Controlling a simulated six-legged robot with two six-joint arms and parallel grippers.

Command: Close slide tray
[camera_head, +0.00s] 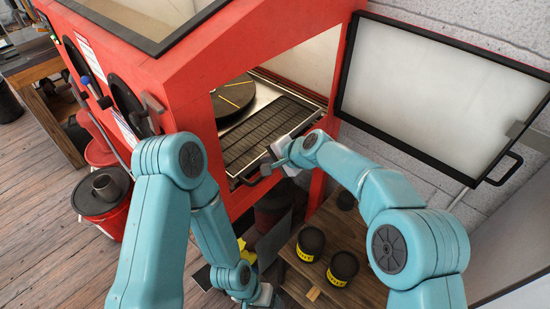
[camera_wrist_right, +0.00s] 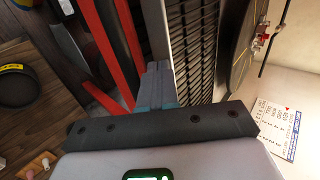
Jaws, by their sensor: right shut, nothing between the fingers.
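The slide tray (camera_head: 258,135), a dark slatted grate with a metal rim, lies in the open front of the red blast cabinet (camera_head: 215,65). Its front edge is at the opening's lower edge; how far it sticks out is hard to tell. My right gripper (camera_head: 277,160) is at the tray's front edge, shut and empty. In the right wrist view, the shut fingertips (camera_wrist_right: 158,78) are close against the tray's front rim, beside the slats (camera_wrist_right: 193,45); contact is unclear. My left gripper (camera_head: 262,296) hangs low, away from the tray, its fingers too unclear to read.
A round dark turntable (camera_head: 235,97) with yellow marks sits behind the slats. The cabinet door (camera_head: 425,95) stands open at the right. Dark cans (camera_head: 342,268) with yellow labels stand on a wooden surface below. A red bucket (camera_head: 112,213) is at the left.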

